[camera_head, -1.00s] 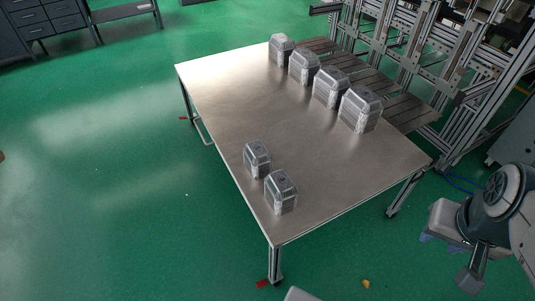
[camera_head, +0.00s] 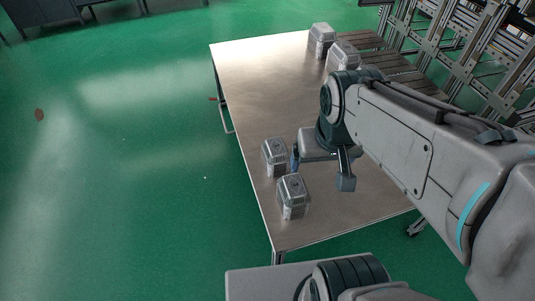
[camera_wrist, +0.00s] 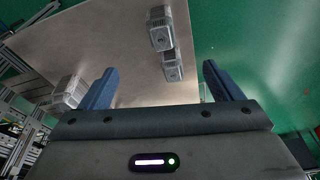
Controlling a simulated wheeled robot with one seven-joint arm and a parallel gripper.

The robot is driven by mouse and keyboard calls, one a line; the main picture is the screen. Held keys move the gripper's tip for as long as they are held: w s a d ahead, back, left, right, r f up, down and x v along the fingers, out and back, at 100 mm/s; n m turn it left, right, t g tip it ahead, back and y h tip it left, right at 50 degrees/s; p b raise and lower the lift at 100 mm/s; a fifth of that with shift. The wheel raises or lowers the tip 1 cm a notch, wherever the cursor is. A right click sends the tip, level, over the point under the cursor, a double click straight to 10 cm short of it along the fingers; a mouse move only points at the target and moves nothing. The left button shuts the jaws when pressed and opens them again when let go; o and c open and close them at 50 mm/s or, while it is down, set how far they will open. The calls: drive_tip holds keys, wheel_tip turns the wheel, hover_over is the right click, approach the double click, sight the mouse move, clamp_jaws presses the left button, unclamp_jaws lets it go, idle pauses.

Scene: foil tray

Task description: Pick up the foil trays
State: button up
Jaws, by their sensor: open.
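Two stacks of silver foil trays stand near the table's front left edge in the head view: the farther near stack (camera_head: 276,158) and the nearer stack (camera_head: 293,198). Two more stacks show at the back, a far stack (camera_head: 321,40) and a stack beside it (camera_head: 341,55); my arm covers the area to their right. My gripper (camera_wrist: 160,70) is open and empty, its blue fingers wide apart. In the head view it is above the table, just right of the two near stacks. The wrist view shows two stacks ahead, between and beyond the fingers, and another at left.
The metal table (camera_head: 258,85) has clear surface at its left and middle. Slatted boards (camera_head: 405,62) and an aluminium frame (camera_head: 445,50) adjoin its back right. Green floor (camera_head: 120,190) lies open at left.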

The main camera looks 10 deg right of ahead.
sight(296, 185)
drive_tip(key=shift+o, duration=0.9)
drive_tip(key=w+f+g+b, duration=0.1)
drive_tip(key=w+f+b, duration=0.4)
drive_tip(key=f, duration=0.3)
drive_tip(key=w+f+n+g+b, duration=0.1)
drive_tip(key=w+f+b, duration=0.4)
drive_tip(key=f+b, duration=0.2)
drive_tip(key=w+f+b, duration=0.5)
drive_tip(key=f+b, duration=0.1)
drive_tip(key=f, duration=0.5)
drive_tip(key=shift+w+d+f+n+g, duration=0.1)
drive_tip(key=shift+w+d+n+g, duration=0.2)
drive_tip(key=shift+w+d+g, duration=0.1)
drive_tip(key=shift+w+f, duration=0.15)
drive_tip(key=shift+f, duration=0.2)
wheel_tip(296, 185, down, 8)
drive_tip(key=b, duration=0.2)
drive_tip(key=shift+b, duration=0.3)
drive_tip(key=f, duration=0.1)
drive_tip(key=f+b, duration=0.1)
drive_tip(key=f, duration=0.1)
drive_tip(key=f+b, duration=0.1)
drive_tip(key=f, duration=0.1)
drive_tip(key=shift+w+a+f, duration=0.15)
drive_tip(key=shift+a, duration=0.1)
drive_tip(key=c, duration=1)
